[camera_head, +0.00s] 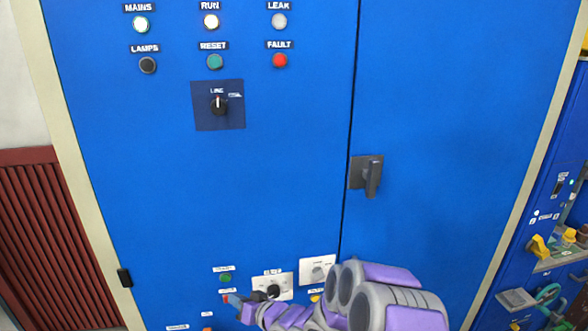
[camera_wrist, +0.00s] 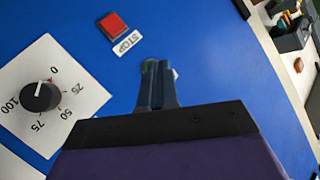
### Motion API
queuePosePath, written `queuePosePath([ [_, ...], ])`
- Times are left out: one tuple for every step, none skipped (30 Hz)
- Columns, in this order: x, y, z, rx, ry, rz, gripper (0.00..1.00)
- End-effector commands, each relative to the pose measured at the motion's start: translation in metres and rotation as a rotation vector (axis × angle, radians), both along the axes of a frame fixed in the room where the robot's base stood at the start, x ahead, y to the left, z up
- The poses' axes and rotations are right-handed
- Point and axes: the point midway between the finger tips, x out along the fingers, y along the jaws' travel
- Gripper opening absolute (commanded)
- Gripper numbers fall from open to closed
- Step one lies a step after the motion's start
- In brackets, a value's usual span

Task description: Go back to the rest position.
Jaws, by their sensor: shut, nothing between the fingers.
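My gripper (camera_wrist: 158,80) is shut and empty in the wrist view, its fingers together in front of the blue cabinet face. A green button shows partly behind the fingertips; whether they touch it I cannot tell. A red button labelled STOP (camera_wrist: 114,26) lies up and left of the fingers, and a black dial knob (camera_wrist: 40,96) on a white 0 to 100 plate lies to the left. In the head view my gripper (camera_head: 230,299) is low in the middle, with its tip near a green button (camera_head: 225,277) on the lower left cabinet door.
The blue cabinet (camera_head: 270,180) fills the head view, with lamps, a selector switch (camera_head: 218,105) and a door handle (camera_head: 370,176) that sticks out. A dark red slatted panel (camera_head: 40,235) stands at left. Blue equipment with yellow parts (camera_head: 540,247) stands at right.

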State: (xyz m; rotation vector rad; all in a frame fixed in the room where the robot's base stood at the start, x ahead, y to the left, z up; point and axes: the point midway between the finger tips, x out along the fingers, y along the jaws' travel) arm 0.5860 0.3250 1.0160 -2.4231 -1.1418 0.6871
Motion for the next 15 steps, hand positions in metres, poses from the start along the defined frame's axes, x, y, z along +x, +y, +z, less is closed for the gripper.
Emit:
queuePosePath([
  [0.004,-0.013,0.009,-0.055,0.000,-0.023,0.00],
  [0.005,-0.021,0.012,-0.094,0.002,-0.038,0.00],
  [0.006,-0.034,0.015,-0.149,0.013,-0.058,0.00],
  [0.006,-0.044,0.018,-0.188,0.022,-0.073,0.00],
  [0.005,-0.054,0.020,-0.230,0.031,-0.087,0.00],
  [0.004,-0.067,0.023,-0.280,0.046,-0.106,0.00],
  [0.002,-0.078,0.025,-0.318,0.059,-0.122,0.00],
  [-0.001,-0.089,0.028,-0.355,0.072,-0.137,0.00],
  [-0.004,-0.103,0.032,-0.402,0.089,-0.155,0.00],
  [-0.008,-0.114,0.034,-0.440,0.108,-0.169,0.00],
  [-0.012,-0.125,0.038,-0.473,0.121,-0.184,0.00],
  [-0.019,-0.140,0.042,-0.518,0.145,-0.202,0.00],
  [-0.025,-0.151,0.045,-0.552,0.166,-0.214,0.00],
  [-0.030,-0.162,0.049,-0.582,0.182,-0.228,0.00],
  [-0.040,-0.177,0.053,-0.622,0.214,-0.245,0.00],
])
